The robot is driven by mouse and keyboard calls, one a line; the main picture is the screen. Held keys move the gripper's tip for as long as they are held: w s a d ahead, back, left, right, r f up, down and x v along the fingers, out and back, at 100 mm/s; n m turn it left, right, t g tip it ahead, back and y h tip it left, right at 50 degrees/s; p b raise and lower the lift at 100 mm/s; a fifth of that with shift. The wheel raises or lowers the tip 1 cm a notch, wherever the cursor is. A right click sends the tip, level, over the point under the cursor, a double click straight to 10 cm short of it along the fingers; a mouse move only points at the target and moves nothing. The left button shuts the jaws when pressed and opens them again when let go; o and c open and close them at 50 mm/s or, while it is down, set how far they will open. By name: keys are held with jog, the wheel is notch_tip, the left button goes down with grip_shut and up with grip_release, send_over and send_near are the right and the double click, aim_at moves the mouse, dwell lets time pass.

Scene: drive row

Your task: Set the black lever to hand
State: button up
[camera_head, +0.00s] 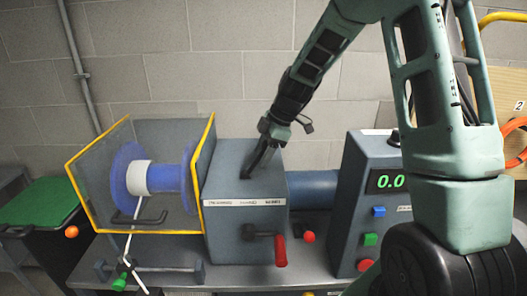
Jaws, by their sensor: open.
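My gripper (272,143) is open and hangs just above the top of the grey housing (245,216). A black bar, which looks like the black lever (254,168), slants from the housing's top up and right to the gripper's tip. The fingers and the lever overlap in the picture, so I cannot tell whether they touch. A white label strip (245,202) with several words runs along the housing's upper front edge. Its words are too small to read surely, so I cannot tell which setting the lever is at.
A red-handled crank (280,250) sticks out of the housing's front. Left is a yellow-edged guard (148,120) around a blue drum (178,180). Right is a control box (355,225) with a green display and coloured buttons. My arm passes in front of the right side.

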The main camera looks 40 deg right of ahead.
grip_shut()
jog(key=shift+w+a+r+h+p, duration=0.25)
jog(key=shift+a+r+h+p, duration=0.15)
jog(key=shift+p, duration=0.45)
jog(key=shift+w+a+r+g+h+p, duration=0.3)
jog(key=shift+a+r+g+h+p, duration=0.15)
jog(key=shift+p, duration=0.55)
jog(key=shift+w+a+r+g+h+p, duration=0.1)
jog(key=shift+w+a+g+h+p, duration=0.5)
jog(key=shift+h+p, duration=0.4)
jog(key=shift+w+a+g+h+p, duration=0.45)
jog(key=shift+a+g+h+p, duration=0.2)
jog(key=shift+a+p, duration=0.15)
grip_release()
